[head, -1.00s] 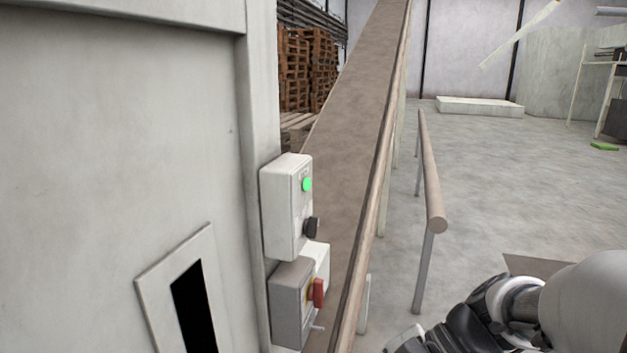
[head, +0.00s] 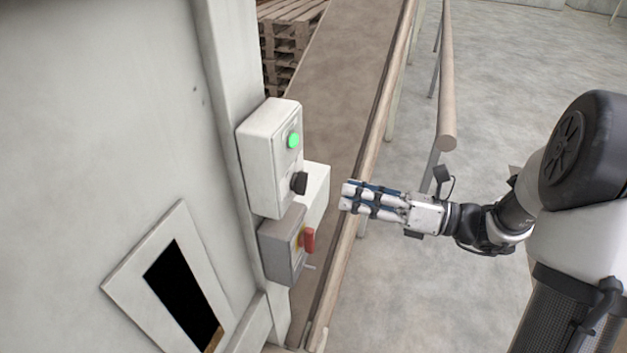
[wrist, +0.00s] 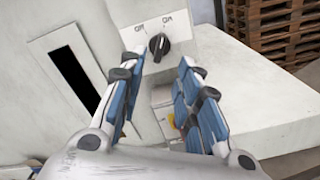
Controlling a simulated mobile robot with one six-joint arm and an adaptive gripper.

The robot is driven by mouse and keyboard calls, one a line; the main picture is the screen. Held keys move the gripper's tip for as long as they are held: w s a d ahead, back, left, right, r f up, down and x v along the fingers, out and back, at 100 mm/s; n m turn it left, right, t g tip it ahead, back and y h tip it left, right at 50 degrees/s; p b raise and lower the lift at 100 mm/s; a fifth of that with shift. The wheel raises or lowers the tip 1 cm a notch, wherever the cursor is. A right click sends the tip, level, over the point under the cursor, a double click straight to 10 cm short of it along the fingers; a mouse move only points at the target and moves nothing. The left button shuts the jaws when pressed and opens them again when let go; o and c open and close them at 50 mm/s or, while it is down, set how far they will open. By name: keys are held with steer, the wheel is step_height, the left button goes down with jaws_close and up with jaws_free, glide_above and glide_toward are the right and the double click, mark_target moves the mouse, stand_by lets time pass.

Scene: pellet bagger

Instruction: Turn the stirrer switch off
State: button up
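A white control box (head: 268,160) on the machine's corner post has a lit green lamp (head: 293,140) and, under it, a black rotary knob (head: 299,183). The knob also shows in the wrist view (wrist: 158,46), with small labels on both sides of it; its exact setting is hard to read. No label naming the stirrer is readable. My gripper (head: 347,197) is to the right of the box, apart from it, fingers toward the knob. In the wrist view its blue-padded fingers (wrist: 161,78) are spread and empty, with the knob beyond the gap between them.
Just below is a grey box (head: 282,250) with a red rotary handle (head: 309,240) on yellow. A sloping conveyor (head: 338,100) with a side rail runs behind. A separate handrail (head: 446,80) stands further right. The machine wall has a dark slot (head: 183,297).

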mark_target(300, 183)
steer(key=p+x, duration=0.1)
steer(key=x, duration=0.8)
steer(key=shift+c, duration=0.3)
jaws_close()
